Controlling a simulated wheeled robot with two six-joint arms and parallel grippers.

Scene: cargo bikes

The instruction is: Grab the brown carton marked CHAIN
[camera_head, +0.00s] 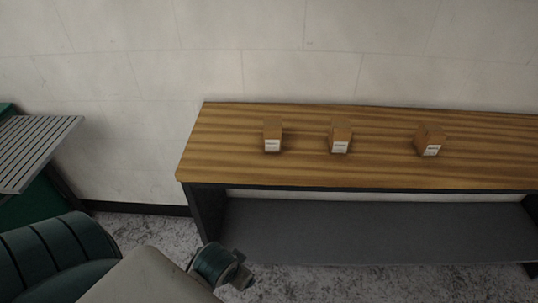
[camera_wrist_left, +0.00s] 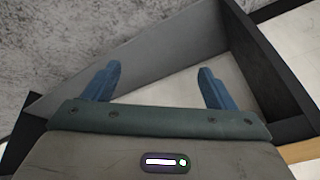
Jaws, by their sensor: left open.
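Three small brown cartons stand apart on the wooden bench top (camera_head: 300,171) in the head view: a left one (camera_head: 272,131), a middle one (camera_head: 341,133) and a right one (camera_head: 431,137), which is turned at an angle. Each has a white label on its front, too small to read, so I cannot tell which is marked CHAIN. My left gripper (camera_wrist_left: 158,84) is open and empty in the left wrist view, with its blue fingers wide apart. No carton shows in that view. In the head view my left arm is low, in front of the bench's left end. My right gripper is not in view.
The bench has dark legs and a grey lower shelf (camera_head: 370,232), empty where visible. A pale wall (camera_head: 330,75) stands close behind it. A slatted grey surface on a green body (camera_head: 35,145) is at the left. Speckled floor (camera_head: 145,235) shows between them.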

